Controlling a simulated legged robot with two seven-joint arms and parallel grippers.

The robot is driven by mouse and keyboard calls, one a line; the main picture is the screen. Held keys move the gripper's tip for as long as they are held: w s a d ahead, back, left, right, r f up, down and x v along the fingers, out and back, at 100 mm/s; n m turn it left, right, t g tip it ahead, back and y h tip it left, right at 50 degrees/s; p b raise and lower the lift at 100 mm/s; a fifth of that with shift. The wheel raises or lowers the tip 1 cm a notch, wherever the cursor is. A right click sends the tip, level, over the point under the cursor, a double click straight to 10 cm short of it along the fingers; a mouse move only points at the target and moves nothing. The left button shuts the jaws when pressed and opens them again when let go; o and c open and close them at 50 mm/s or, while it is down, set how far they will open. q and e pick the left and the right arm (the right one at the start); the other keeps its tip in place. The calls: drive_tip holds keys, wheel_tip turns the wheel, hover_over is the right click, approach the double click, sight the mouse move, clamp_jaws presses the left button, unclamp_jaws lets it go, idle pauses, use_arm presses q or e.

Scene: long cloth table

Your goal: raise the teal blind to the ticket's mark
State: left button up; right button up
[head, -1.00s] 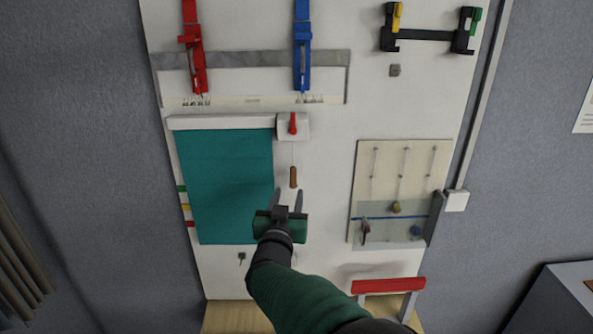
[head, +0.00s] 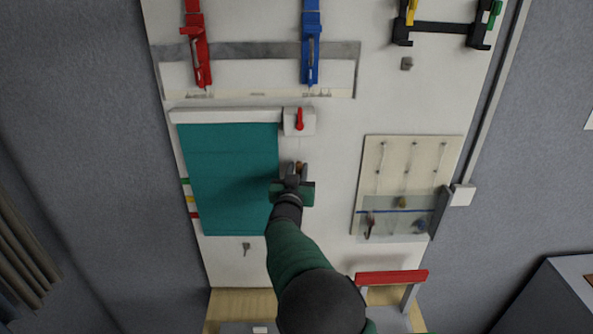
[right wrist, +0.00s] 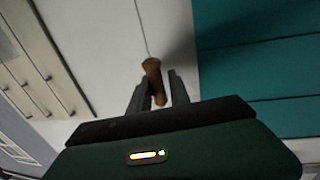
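The teal blind (head: 230,175) hangs lowered from a white head rail (head: 225,115) on the white board; it also fills the upper right of the right wrist view (right wrist: 265,60). Green (head: 185,181), yellow (head: 190,199) and red (head: 194,215) tabs line its left edge. A white box with a red lever (head: 300,119) sits right of the rail. A thin cord hangs below it to a brown handle (right wrist: 152,70). My right gripper (right wrist: 158,84) is open, its fingers on either side of the handle, with a narrow gap visible. My left gripper is out of view. I cannot identify a ticket.
Red (head: 197,50) and blue (head: 311,50) clamps hang above. A panel with cords and a clear pocket (head: 405,180) is to the right. A small hook (head: 246,248) is below the blind. A red-topped frame (head: 391,278) stands at lower right.

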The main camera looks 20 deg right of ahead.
clamp_jaws()
drive_tip(key=shift+s+d, duration=0.1)
drive_tip(key=shift+d, duration=0.2)
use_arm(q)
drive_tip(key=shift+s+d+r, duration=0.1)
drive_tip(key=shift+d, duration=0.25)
use_arm(e)
drive_tip(key=shift+a, duration=0.1)
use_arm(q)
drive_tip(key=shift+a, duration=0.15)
use_arm(e)
drive_tip(key=shift+a+r, duration=0.1)
drive_tip(key=shift+a, duration=0.1)
drive_tip(key=shift+d, duration=0.15)
use_arm(q)
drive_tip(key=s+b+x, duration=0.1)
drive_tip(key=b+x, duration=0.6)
drive_tip(key=b, duration=0.1)
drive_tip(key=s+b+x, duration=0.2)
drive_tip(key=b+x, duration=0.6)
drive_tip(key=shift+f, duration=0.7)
use_arm(e)
wheel_tip(320, 180, down, 22)
drive_tip(key=shift+r, duration=0.2)
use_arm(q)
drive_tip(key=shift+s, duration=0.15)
